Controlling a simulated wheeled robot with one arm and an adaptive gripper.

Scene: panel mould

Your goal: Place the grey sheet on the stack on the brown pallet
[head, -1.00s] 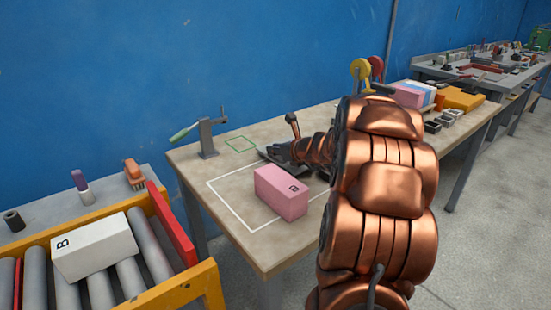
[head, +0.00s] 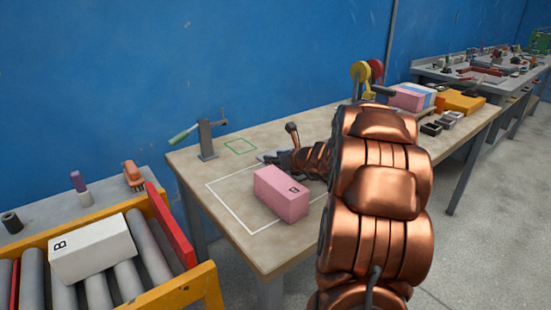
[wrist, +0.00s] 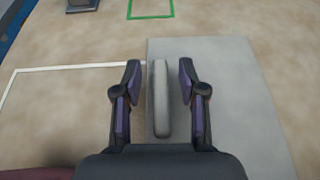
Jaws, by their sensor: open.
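A flat grey sheet (wrist: 230,95) lies on the worktable in the wrist view. A rounded pale grey bar (wrist: 161,105) stands out along its left side; I cannot tell if it is a handle fixed to the sheet. My gripper (wrist: 160,68) is open, one finger on each side of the bar, with small gaps to both. In the head view my gripper (head: 270,157) is low over the table behind the pink block, and my arm hides much of that area.
A green outline (head: 240,146) and a vise-like tool (head: 207,140) are behind. A white block (head: 92,249) lies on the roller conveyor at left.

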